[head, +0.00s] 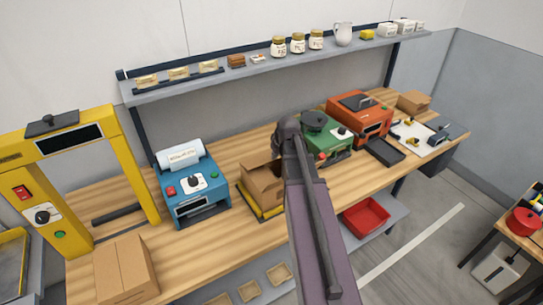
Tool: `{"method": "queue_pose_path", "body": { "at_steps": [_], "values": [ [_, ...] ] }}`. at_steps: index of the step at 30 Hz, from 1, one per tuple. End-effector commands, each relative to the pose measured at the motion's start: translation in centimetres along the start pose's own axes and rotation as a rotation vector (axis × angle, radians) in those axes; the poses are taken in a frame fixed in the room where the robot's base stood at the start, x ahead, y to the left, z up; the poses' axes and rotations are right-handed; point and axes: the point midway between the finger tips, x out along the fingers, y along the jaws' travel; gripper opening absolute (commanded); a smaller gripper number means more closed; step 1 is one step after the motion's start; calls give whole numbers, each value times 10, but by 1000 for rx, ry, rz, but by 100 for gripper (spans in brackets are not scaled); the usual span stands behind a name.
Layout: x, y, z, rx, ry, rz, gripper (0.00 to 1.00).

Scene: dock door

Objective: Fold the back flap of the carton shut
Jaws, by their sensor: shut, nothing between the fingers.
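An open brown carton (262,190) stands on a low yellow stand (246,203) near the middle of the bench. Its top looks open, with a dark inside showing and a flap raised along the back edge. Its right part is hidden behind my arm, so I cannot tell how every flap lies. My arm rises from the bottom of the view and crosses in front of the carton's right side. My gripper is not visible; the arm hides that area.
A blue label machine (192,190) stands left of the carton, a green machine (322,137) and an orange one (360,118) to the right. A yellow arch (135,150) and a closed carton (125,270) are at left. A shelf (260,65) runs above the bench.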

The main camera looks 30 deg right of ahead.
Motion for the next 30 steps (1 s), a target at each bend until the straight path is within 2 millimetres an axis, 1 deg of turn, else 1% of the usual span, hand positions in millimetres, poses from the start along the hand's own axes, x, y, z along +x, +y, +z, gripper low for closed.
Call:
{"method": "queue_pose_path", "body": {
  "at_steps": [11, 23, 30],
  "values": [
    [1, 7, 6, 9, -1, 4, 0],
    [1, 8, 6, 10, -1, 4, 0],
    [1, 8, 1, 10, -1, 5, 0]
  ]
}}
